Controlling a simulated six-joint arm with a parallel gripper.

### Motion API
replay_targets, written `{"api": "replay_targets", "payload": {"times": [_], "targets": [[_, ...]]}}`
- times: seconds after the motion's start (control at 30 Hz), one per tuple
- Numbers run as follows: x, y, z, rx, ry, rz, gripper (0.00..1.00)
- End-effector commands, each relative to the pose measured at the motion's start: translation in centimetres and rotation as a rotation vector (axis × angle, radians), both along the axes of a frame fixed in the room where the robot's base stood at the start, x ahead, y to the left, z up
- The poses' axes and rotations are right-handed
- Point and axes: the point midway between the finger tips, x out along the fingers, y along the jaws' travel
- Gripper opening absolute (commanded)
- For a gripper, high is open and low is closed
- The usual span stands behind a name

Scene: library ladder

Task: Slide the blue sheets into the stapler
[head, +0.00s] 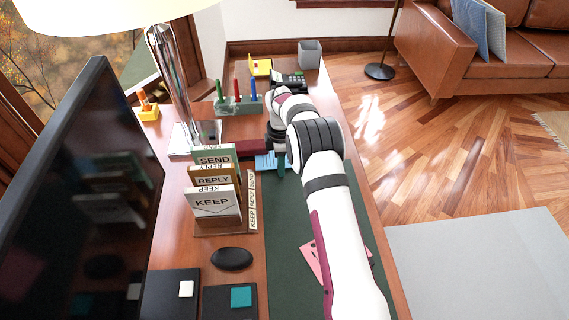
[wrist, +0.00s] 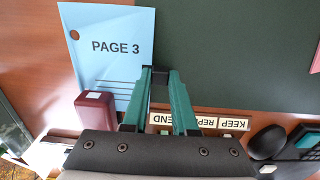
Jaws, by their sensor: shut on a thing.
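The blue sheets (wrist: 112,45), printed PAGE 3 on top, show in the wrist view; a small part (head: 265,162) shows in the head view. My gripper (wrist: 160,74) has teal fingers closed at the sheets' right edge in the wrist view; it also shows in the head view (head: 281,163). The dark red stapler (wrist: 96,104) is beside my gripper, over the sheets' lower left part in the wrist view. It also shows in the head view (head: 252,147). Whether the sheets lie in its mouth cannot be told. My wrist hides part of the sheets' near side.
A letter sorter (head: 213,203) marked SEND, REPLY and KEEP stands left of the green desk mat (head: 285,235). A black mouse (head: 232,258) lies nearer. A pen stand (head: 238,106) and the lamp are behind. Pink paper (head: 309,262) lies under my arm.

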Motion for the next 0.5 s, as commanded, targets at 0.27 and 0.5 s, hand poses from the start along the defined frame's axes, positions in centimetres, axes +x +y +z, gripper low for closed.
{"api": "replay_targets", "payload": {"times": [0.27,0.5], "targets": [[0.0,-0.01,0.01,0.0,0.0,0.0,0.42],[0.0,-0.02,0.01,0.0,0.0,0.0,0.61]]}}
